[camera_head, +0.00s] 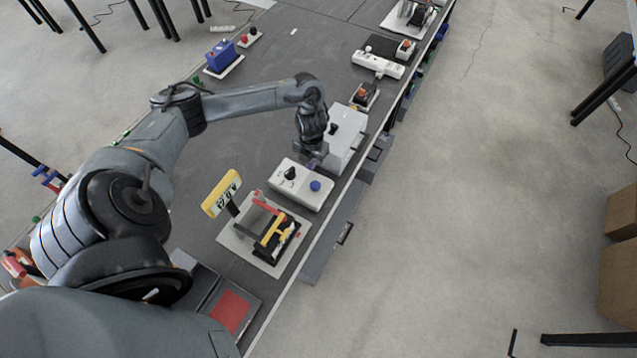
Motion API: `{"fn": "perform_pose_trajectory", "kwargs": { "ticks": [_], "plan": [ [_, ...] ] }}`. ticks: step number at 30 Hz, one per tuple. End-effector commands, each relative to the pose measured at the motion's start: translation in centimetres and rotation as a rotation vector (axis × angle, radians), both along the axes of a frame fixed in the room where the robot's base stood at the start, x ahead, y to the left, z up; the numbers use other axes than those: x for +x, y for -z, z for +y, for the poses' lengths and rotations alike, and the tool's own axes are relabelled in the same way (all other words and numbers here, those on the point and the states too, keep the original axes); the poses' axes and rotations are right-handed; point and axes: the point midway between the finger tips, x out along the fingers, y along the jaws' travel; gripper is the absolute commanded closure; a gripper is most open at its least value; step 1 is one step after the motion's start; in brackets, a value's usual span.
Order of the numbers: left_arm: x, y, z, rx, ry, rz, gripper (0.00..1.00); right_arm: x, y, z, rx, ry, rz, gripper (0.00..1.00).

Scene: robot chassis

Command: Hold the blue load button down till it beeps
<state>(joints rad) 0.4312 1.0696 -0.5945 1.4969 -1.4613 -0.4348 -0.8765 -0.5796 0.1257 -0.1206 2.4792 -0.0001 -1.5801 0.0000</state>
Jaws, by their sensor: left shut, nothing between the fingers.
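The blue load button (315,186) sits at the right end of a white control box (290,196), which also carries a black knob (290,173). My left arm comes in from the left and reaches over the table. My left gripper (312,164) is shut and empty, pointing down just behind the blue button, near the box's far edge. The gripper appears apart from the button, though its exact height is hard to tell. My right gripper is not in view.
A larger white box (345,140) stands just behind the gripper. A blue device (223,56) and a power strip (378,65) lie farther back. The table's right edge is close by.

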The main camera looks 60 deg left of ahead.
Motion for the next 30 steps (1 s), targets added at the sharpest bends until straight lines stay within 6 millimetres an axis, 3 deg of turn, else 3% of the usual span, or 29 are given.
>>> {"fn": "perform_pose_trajectory", "kwargs": {
  "ticks": [6,17,23,30],
  "plan": [
    [1.5,-0.9,0.2,0.004,-0.002,-0.034,1.00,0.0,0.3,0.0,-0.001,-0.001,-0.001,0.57],
    [1.5,-0.8,0.1,0.002,-0.001,-0.035,1.00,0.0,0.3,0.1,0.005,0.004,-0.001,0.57],
    [1.5,0.8,0.0,0.000,-0.002,-0.033,1.00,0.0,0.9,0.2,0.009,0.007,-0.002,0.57],
    [1.4,4.9,-0.1,-0.003,-0.004,-0.031,1.00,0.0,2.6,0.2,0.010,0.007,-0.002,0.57]
  ]
}}
